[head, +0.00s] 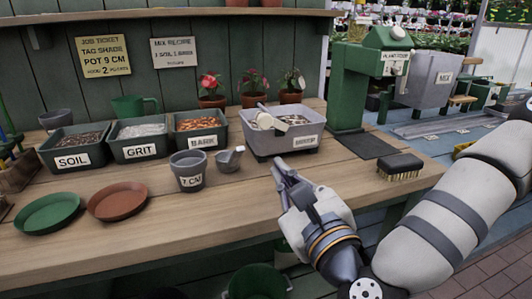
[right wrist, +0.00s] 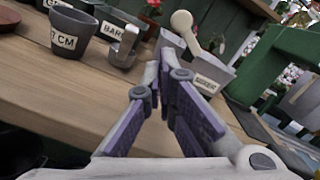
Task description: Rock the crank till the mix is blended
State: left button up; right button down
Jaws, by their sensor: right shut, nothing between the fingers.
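A grey tub (head: 284,142) with a white label stands on the bench at the middle. A cream crank-like lever (head: 271,121) with a rounded end lies over its top; it also shows in the right wrist view (right wrist: 183,26). My right gripper (head: 281,170) is shut and empty, just in front of the tub and apart from the lever. Its fingers meet in the right wrist view (right wrist: 161,66). A grey bin (head: 424,88) labelled MIX stands at the right. My left gripper is not in view.
Bins of soil (head: 55,161), grit (head: 140,148) and bark (head: 202,139) line the bench left of the tub. A grey pot (head: 188,181) and metal scoop (head: 229,160) stand before them. A brush (head: 400,165) lies right. The bench front at the middle is clear.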

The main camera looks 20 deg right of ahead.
jog(key=m, duration=0.6)
jog(key=shift+w+d+f, duration=0.1)
jog(key=shift+d+f, duration=0.15)
jog(key=shift+d, duration=0.05)
jog(key=w, duration=0.6)
jog(key=w+r, duration=0.1)
jog(key=w, duration=0.2)
jog(key=shift+w+a, duration=0.15)
jog(key=shift+w, duration=0.2)
jog(key=shift+r, duration=0.6)
